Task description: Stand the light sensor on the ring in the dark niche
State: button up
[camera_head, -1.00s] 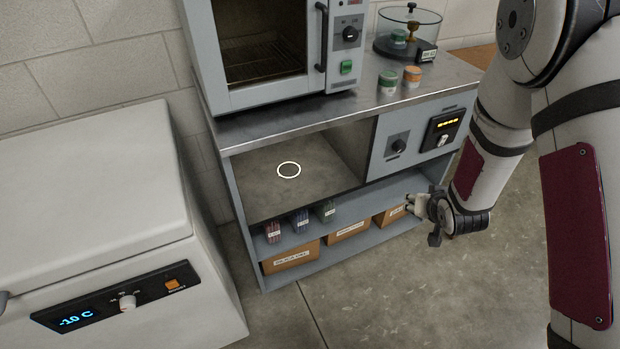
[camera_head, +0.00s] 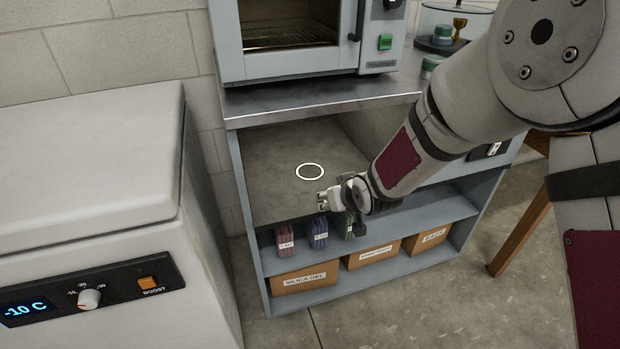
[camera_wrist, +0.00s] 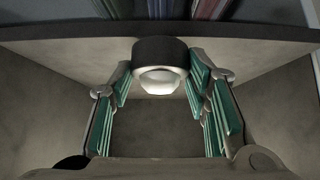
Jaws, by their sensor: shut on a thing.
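The light sensor (camera_wrist: 160,82), a dark round body with a pale dome, sits between the fingertips of my gripper (camera_wrist: 160,72) in the wrist view. The green-padded fingers close on it from both sides. In the head view my gripper (camera_head: 322,200) is at the front of the niche (camera_head: 270,150), just below and right of the white ring (camera_head: 300,177) in the picture. The ring lies bare on the niche floor. The sensor is too small to make out clearly in the head view, and the ring does not show in the wrist view.
An oven (camera_head: 290,66) stands on the metal top (camera_head: 290,106) above the niche. Below is a shelf with coloured packs (camera_head: 285,240) and labelled boxes (camera_head: 305,279). A white freezer (camera_head: 85,170) stands at the left. The niche floor around the ring is clear.

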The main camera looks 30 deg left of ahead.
jog(key=w+a+b, duration=0.1)
jog(key=w+a, duration=0.5)
jog(key=a, duration=0.1)
jog(key=w+a+b, duration=0.1)
jog(key=w+a, duration=0.2)
jog(key=a, duration=0.1)
jog(key=shift+w+a+b, duration=0.15)
jog(key=shift+w+b, duration=0.1)
jog(key=shift+b, duration=0.05)
jog(key=shift+w+a+f+b, duration=0.3)
jog(key=shift+w+a, duration=0.2)
jog(key=shift+a, duration=0.1)
jog(key=shift+w+a+f+b, duration=0.2)
jog(key=shift+w+a+b, duration=0.1)
jog(key=shift+w+a, duration=0.25)
jog(key=shift+f, duration=0.25)
jog(key=shift+f, duration=0.2)
jog(key=o, duration=1.3)
